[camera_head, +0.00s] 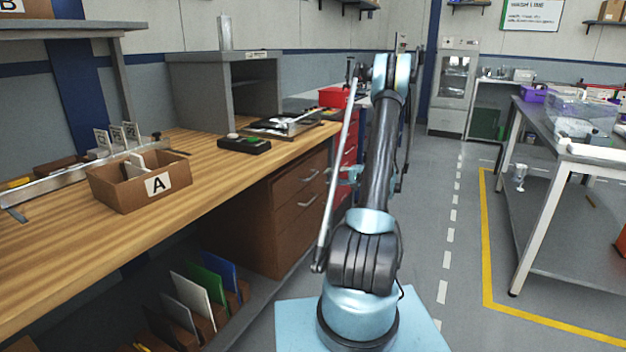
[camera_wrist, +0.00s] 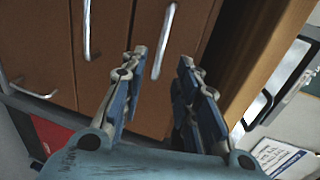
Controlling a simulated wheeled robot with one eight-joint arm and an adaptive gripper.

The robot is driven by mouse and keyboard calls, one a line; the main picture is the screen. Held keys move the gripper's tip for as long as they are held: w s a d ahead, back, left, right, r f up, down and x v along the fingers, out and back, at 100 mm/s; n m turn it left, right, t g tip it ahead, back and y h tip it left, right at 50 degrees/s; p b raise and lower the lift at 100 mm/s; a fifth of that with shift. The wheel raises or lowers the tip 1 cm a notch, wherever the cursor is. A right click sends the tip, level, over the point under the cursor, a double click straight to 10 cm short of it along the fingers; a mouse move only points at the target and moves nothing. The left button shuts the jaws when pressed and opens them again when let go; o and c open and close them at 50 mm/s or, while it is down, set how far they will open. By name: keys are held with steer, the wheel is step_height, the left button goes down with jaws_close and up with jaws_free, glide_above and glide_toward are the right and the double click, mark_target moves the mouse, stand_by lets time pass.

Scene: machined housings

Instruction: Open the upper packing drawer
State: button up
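The wooden drawer unit hangs under the bench. In the head view its upper drawer (camera_head: 290,185) looks closed, with a silver bar handle (camera_head: 310,176). A lower drawer (camera_head: 285,212) with its own handle (camera_head: 307,199) is below. In the wrist view the drawers appear turned on their side, and the upper drawer's handle (camera_wrist: 163,40) is the one nearest the bench edge. My gripper (camera_wrist: 161,62) is open, its fingers on either side of that handle in the picture. Contact and depth cannot be told. In the head view my arm largely hides the gripper.
The wooden bench top (camera_head: 215,180) overhangs the drawers and carries a box marked A (camera_head: 140,185) and a button box (camera_head: 244,144). Red drawers (camera_head: 349,150) stand beyond. Upright panels (camera_head: 205,285) stand below the bench. The floor to the right (camera_head: 450,220) is clear.

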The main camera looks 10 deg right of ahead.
mark_target(312, 176)
steer(key=x, duration=1)
steer(key=shift+a, duration=0.15)
